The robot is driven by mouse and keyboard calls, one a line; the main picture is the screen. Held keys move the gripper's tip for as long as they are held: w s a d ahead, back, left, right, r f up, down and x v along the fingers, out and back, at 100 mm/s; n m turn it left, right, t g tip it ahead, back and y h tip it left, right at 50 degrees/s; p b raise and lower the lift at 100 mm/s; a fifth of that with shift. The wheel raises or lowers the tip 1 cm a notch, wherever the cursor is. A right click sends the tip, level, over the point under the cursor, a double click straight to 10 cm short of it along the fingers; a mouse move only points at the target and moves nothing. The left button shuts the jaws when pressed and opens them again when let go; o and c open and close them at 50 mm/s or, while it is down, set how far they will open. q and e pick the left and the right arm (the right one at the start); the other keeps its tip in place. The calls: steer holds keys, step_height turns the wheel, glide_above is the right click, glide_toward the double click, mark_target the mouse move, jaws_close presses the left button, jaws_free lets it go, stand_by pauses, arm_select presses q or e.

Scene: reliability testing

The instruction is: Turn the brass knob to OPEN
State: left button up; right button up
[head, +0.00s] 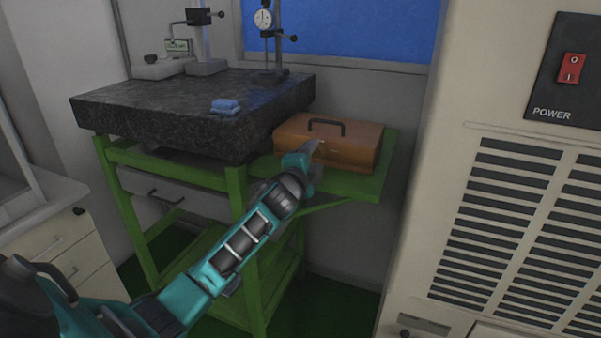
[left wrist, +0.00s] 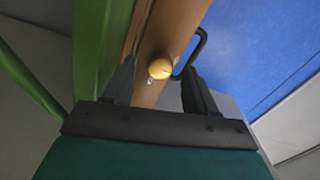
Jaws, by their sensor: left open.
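A brown wooden box (head: 352,134) with a dark handle on its lid sits on the green shelf beside the granite slab. In the left wrist view a round brass knob (left wrist: 159,69) sticks out from the wooden box (left wrist: 178,22). Small pale marks lie beside the knob, too small to read. My left gripper (head: 314,157) is at the front face of the box. In the left wrist view its open fingers (left wrist: 160,76) stand on either side of the knob, with gaps visible. In the head view my gripper hides the knob. My right gripper is not in view.
A beige cabinet (head: 455,165) with a red power switch (head: 571,68) stands at the right.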

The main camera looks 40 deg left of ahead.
arm_select(q)
steer(key=v, duration=1.1)
steer(key=shift+d, duration=0.1)
steer(key=s+d+f+n+g+h, duration=0.3)
steer(key=s+d+f+n, duration=0.2)
steer(key=s+d+f, duration=0.4)
steer(key=s+d+f+n+g+h, duration=0.3)
steer(key=s+d+f+n, duration=0.2)
steer(key=s+d+f, duration=0.5)
step_height(320, 180, down, 7)
steer(key=shift+s+r+g, duration=0.15)
steer(key=shift+s+g, duration=0.25)
steer(key=shift+s, duration=0.8)
steer(key=shift+d, duration=0.1)
steer(key=shift+c, duration=0.3)
